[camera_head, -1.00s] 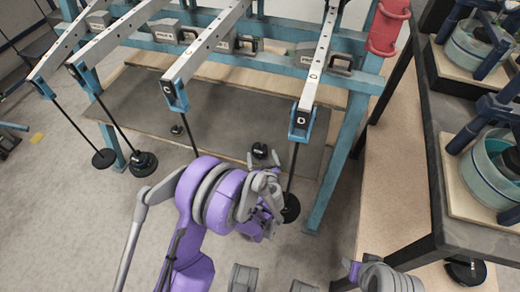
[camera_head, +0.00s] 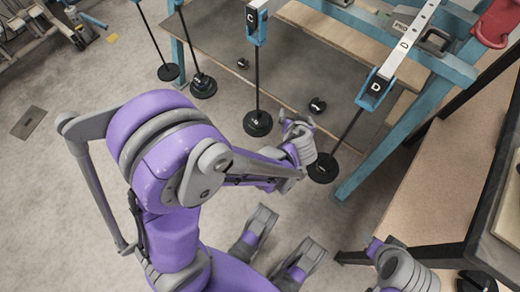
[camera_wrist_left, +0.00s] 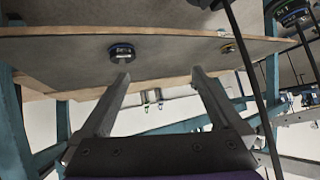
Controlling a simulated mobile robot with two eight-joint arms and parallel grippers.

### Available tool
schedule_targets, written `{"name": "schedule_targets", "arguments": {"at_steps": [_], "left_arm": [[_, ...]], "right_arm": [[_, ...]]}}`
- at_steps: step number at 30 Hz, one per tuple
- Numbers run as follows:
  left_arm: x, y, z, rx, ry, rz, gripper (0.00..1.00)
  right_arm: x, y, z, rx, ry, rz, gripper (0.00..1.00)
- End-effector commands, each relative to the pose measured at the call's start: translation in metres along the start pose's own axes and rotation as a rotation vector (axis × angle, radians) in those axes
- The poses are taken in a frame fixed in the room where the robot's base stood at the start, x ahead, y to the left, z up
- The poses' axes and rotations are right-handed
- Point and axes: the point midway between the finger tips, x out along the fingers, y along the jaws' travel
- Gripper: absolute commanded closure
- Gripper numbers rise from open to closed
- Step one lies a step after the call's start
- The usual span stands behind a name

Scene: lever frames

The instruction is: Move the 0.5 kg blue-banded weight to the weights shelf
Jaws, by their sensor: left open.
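A blue-banded dark weight (camera_wrist_left: 122,52) lies on a grey shelf board (camera_wrist_left: 60,60) in the left wrist view. A smaller weight with a yellowish band (camera_wrist_left: 228,47) lies farther right on the board. In the head view two dark weights lie on the board (camera_head: 300,72): one nearer (camera_head: 317,105), one farther left (camera_head: 243,63); their bands are too small to tell there. My left gripper (camera_head: 298,126) is just short of the nearer weight. In the wrist view its jaws (camera_wrist_left: 158,78) are open and empty, apart from the blue-banded weight.
Hanging rods with black discs (camera_head: 258,123) (camera_head: 322,168) stand along the board's front, close to my left arm. A blue frame leg (camera_head: 375,165) and a dark-framed table (camera_head: 490,190) are at the right. Open floor (camera_head: 60,170) is at the left.

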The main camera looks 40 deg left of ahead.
Motion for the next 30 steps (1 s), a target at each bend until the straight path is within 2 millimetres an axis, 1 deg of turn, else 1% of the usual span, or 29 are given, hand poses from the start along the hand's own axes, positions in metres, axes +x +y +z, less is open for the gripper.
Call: {"name": "schedule_targets", "arguments": {"at_steps": [1, 3, 5, 6, 10, 12, 15, 18, 21, 24, 30], "left_arm": [[-0.015, -0.016, 0.002, 0.017, -0.051, 0.002, 0.0], [-0.034, -0.033, 0.008, 0.049, -0.121, 0.017, 0.0], [-0.051, -0.045, 0.016, 0.076, -0.179, 0.039, 0.0], [-0.063, -0.052, 0.022, 0.093, -0.216, 0.057, 0.0], [-0.104, -0.071, 0.045, 0.147, -0.323, 0.135, 0.0], [-0.124, -0.077, 0.058, 0.172, -0.368, 0.186, 0.0], [-0.149, -0.081, 0.075, 0.202, -0.413, 0.256, 0.0], [-0.166, -0.082, 0.087, 0.223, -0.437, 0.312, 0.0], [-0.176, -0.082, 0.094, 0.237, -0.448, 0.347, 0.0], [-0.179, -0.082, 0.096, 0.242, -0.452, 0.36, 0.0], [-0.179, -0.081, 0.096, 0.242, -0.452, 0.361, 0.0]], "right_arm": [[0.0, 0.0, 0.0, 0.0, 0.0, 0.0, 0.55], [0.0, 0.0, 0.0, 0.0, 0.0, 0.0, 0.55], [0.0, 0.0, 0.0, 0.0, 0.0, 0.0, 0.55], [0.0, 0.0, 0.0, 0.0, 0.0, 0.0, 0.55], [0.0, 0.0, 0.0, 0.0, 0.0, 0.0, 0.55], [0.0, 0.0, 0.0, 0.0, 0.0, 0.0, 0.55], [0.0, 0.0, 0.0, 0.0, 0.0, 0.0, 0.55], [0.0, 0.0, 0.0, 0.0, 0.0, 0.0, 0.55], [0.0, 0.0, 0.0, 0.0, 0.0, 0.0, 0.55], [0.0, 0.0, 0.0, 0.0, 0.0, 0.0, 0.55], [0.0, 0.0, 0.0, 0.0, 0.0, 0.0, 0.55]]}}
